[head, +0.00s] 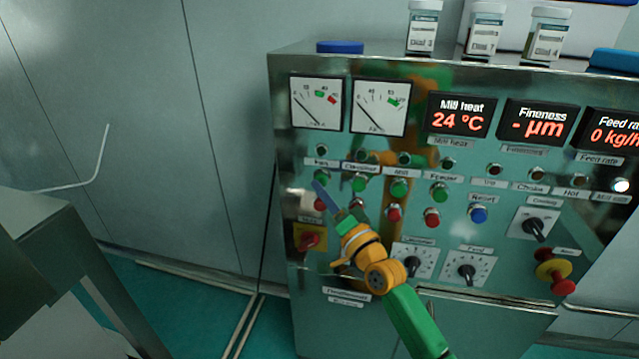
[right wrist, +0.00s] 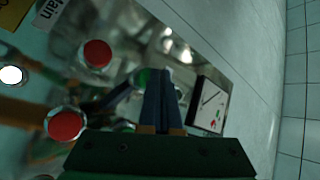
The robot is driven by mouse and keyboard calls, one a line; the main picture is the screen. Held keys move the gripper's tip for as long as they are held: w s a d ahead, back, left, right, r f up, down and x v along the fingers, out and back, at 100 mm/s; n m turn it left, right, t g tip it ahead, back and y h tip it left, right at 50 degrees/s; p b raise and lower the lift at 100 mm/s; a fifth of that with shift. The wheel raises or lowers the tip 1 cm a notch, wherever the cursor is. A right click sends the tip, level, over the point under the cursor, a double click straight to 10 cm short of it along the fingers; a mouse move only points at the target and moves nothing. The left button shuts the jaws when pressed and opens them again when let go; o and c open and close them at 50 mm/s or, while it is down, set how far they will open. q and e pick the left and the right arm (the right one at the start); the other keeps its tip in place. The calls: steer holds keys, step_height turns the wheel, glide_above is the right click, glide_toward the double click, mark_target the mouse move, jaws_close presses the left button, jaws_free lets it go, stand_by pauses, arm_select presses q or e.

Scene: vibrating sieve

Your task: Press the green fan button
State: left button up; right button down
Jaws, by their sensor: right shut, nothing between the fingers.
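The green fan button (head: 319,175) is at the far left of the row of green buttons on the metal control panel, under the "Fan" label. My right gripper (head: 317,186) is shut and empty, its dark blue fingertips at the fan button and partly covering it. In the right wrist view the closed fingers (right wrist: 158,78) point at the panel, and a green button (right wrist: 141,77) shows partly beside their tips. I cannot tell whether the tips touch it. My left gripper is not in view.
A red button (head: 320,204) sits below the fan button. Green classifier (head: 359,183) and mill (head: 399,189) buttons lie to the right. A red-on-yellow switch (head: 309,239) is below. Dials (head: 318,102), displays (head: 461,115) and jars (head: 423,30) are higher up.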

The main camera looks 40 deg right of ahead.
steer(key=shift+w+d+r+b, duration=0.1)
steer(key=shift+w+d+b, duration=0.2)
steer(key=shift+d+b, duration=0.1)
stand_by(0.8)
steer(key=shift+s+a+p, duration=0.6)
steer(key=shift+a+p, duration=0.05)
steer(key=shift+p, duration=0.1)
